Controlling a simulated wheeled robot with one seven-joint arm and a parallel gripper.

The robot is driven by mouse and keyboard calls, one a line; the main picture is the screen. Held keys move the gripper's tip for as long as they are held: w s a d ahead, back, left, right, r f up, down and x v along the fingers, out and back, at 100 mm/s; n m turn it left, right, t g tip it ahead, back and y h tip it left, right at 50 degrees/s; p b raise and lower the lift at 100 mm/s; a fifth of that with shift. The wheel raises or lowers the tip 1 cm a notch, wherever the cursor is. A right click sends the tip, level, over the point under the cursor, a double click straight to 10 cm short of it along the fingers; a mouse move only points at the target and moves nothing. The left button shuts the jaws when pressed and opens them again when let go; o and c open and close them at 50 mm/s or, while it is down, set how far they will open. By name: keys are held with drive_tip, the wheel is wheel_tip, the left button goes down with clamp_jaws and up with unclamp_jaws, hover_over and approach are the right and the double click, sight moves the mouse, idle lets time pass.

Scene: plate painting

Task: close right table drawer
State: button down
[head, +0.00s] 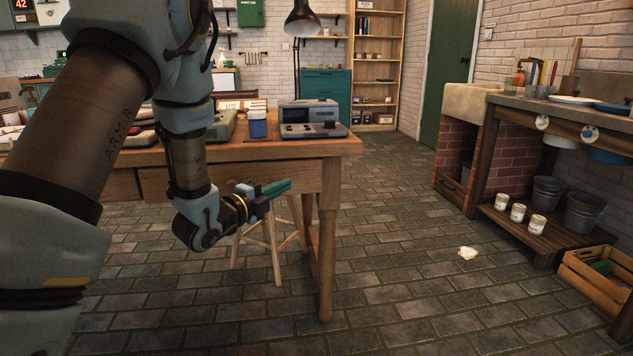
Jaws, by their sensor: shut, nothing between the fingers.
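The wooden table (342,147) stands at left centre in the head view. Its right drawer front (262,172) seems to be the panel under the tabletop near the right front leg. My arm covers part of the table front, and I cannot tell whether the drawer stands out or sits flush. My gripper (288,185) is shut and empty, its green fingers pointing right. It appears in front of the lower part of that panel; I cannot tell whether it touches it.
A wooden stool (273,240) is under the table. A workbench (505,105) with buckets and a wooden crate (597,275) stand at right.

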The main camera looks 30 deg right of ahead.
sight(298, 165)
drive_tip(key=x, duration=0.4)
drive_tip(key=w+x, duration=0.1)
drive_tip(key=x, duration=0.3)
drive_tip(key=w+x, duration=0.1)
drive_tip(key=x, duration=0.3)
drive_tip(key=shift+a, duration=0.45)
drive_tip(key=shift+w+d, duration=0.2)
drive_tip(key=shift+w, duration=0.2)
drive_tip(key=w, duration=0.1)
drive_tip(key=w+d+b, duration=0.1)
drive_tip(key=w, duration=0.1)
drive_tip(key=shift+w+d+f+b, duration=0.1)
drive_tip(key=shift+w+d+b, duration=0.2)
drive_tip(key=shift+w+d, duration=0.05)
drive_tip(key=shift+w+r, duration=0.15)
drive_tip(key=shift+r, duration=0.1)
